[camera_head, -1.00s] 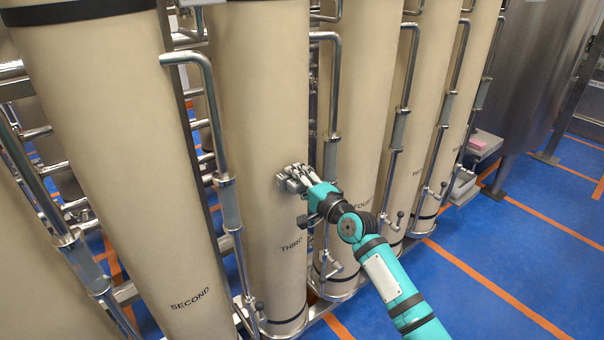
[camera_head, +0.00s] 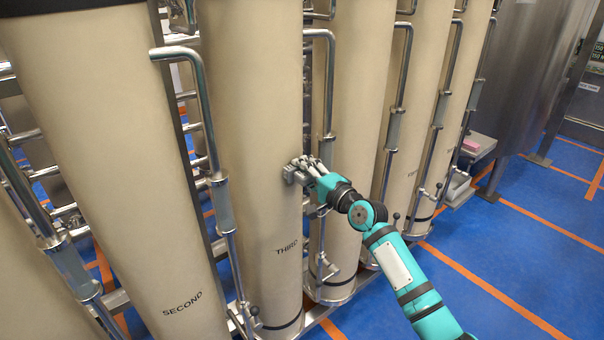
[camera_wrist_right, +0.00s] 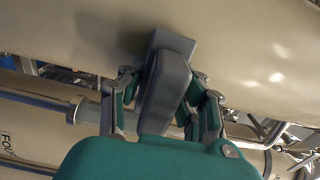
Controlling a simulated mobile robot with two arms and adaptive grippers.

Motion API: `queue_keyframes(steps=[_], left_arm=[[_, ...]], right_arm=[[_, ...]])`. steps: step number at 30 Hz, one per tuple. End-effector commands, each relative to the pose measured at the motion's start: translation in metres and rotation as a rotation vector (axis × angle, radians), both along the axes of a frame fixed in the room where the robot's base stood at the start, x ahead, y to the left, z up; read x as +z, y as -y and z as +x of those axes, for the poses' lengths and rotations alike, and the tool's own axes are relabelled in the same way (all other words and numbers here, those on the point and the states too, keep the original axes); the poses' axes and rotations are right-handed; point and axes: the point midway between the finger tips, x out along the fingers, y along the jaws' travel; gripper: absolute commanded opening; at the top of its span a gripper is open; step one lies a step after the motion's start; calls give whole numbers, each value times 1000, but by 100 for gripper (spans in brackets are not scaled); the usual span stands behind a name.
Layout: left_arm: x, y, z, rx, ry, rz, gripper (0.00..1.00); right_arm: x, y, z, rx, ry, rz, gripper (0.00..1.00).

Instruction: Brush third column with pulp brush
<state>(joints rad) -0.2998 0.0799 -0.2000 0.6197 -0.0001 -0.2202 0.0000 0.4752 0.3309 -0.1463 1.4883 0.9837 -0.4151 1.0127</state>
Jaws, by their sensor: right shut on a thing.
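The third column (camera_head: 255,100) is a tall beige cylinder marked THIRD near its lower part. My right gripper (camera_head: 300,172) is at its right side, above the label. In the right wrist view the gripper (camera_wrist_right: 165,95) is shut on a grey brush (camera_wrist_right: 168,82), which lies between the two fingers. The brush's far end is against or very close to the beige column surface (camera_wrist_right: 240,40); exact contact cannot be told. In the head view the brush is small and mostly hidden by the fingers. My left gripper is not in view.
The second column (camera_head: 110,150) stands to the left, and further beige columns (camera_head: 355,120) stand to the right. Steel pipes (camera_head: 207,110) run upright between them. A pink block (camera_head: 471,145) rests on a grey step at the right. The blue floor (camera_head: 500,250) in front is clear.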

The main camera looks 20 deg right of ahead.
Motion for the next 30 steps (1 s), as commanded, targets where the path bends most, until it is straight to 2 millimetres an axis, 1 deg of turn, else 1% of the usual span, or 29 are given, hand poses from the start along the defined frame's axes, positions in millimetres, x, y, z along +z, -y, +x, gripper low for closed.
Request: queue_keyframes(steps=[7, 18, 22, 30], left_arm=[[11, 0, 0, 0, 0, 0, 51], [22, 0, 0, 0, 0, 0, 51], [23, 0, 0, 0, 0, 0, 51], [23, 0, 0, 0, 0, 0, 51]], right_arm=[[2, 8, -19, -1, -1, -1, 7], [0, 19, -52, -1, 0, -1, 7], [0, 21, -56, -1, 0, -1, 7], [0, 21, -57, -1, 0, -1, 7]])
